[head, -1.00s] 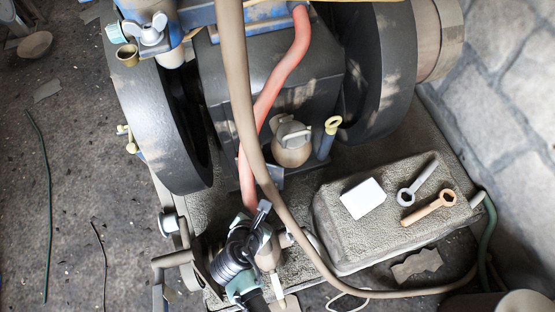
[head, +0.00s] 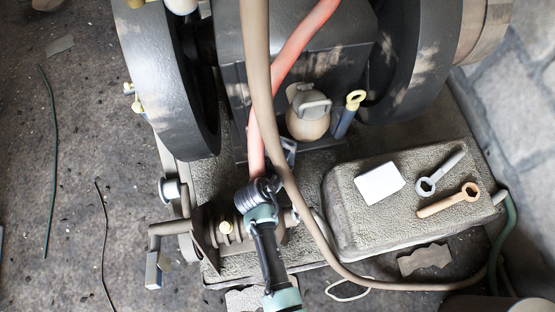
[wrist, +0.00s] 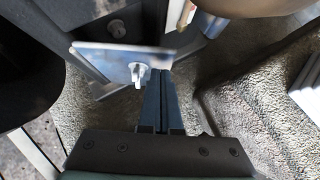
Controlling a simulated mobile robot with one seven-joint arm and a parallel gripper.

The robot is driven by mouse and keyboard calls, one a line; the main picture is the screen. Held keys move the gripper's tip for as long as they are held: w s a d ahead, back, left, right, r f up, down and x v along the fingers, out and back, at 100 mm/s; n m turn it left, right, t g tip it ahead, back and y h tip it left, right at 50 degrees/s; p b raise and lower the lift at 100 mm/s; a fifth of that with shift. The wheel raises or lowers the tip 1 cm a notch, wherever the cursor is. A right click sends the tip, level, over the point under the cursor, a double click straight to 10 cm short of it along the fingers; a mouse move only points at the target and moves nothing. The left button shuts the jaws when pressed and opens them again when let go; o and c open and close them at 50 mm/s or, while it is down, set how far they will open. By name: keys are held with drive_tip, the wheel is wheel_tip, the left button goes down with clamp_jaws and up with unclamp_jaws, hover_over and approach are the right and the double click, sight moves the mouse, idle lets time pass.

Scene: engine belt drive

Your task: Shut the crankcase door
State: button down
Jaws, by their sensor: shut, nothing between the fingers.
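In the wrist view, what looks like the crankcase door (wrist: 110,55) is a pale metal plate with a small wing-shaped knob (wrist: 138,74) on its face. It juts out from a dark panel, standing open. My gripper (wrist: 178,82) is shut and empty, its dark fingers just right of the knob, tips by the plate's right end. I cannot tell whether they touch it. In the head view, the dark crankcase (head: 300,85) stands between two flywheels. My gripper (head: 275,184) is low in front of it, partly hidden by my wrist and the hoses. The door is mostly hidden there.
A tan hose (head: 262,120) and a red hose (head: 293,50) run down close to my gripper. A stone block (head: 350,220) with a white card and two wrenches stands to the right. A crank-like fitting (head: 185,228) is at the left.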

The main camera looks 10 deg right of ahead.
drive_tip(key=shift+w+d, duration=0.45)
drive_tip(key=shift+w, duration=0.2)
drive_tip(key=shift+w+d, duration=0.1)
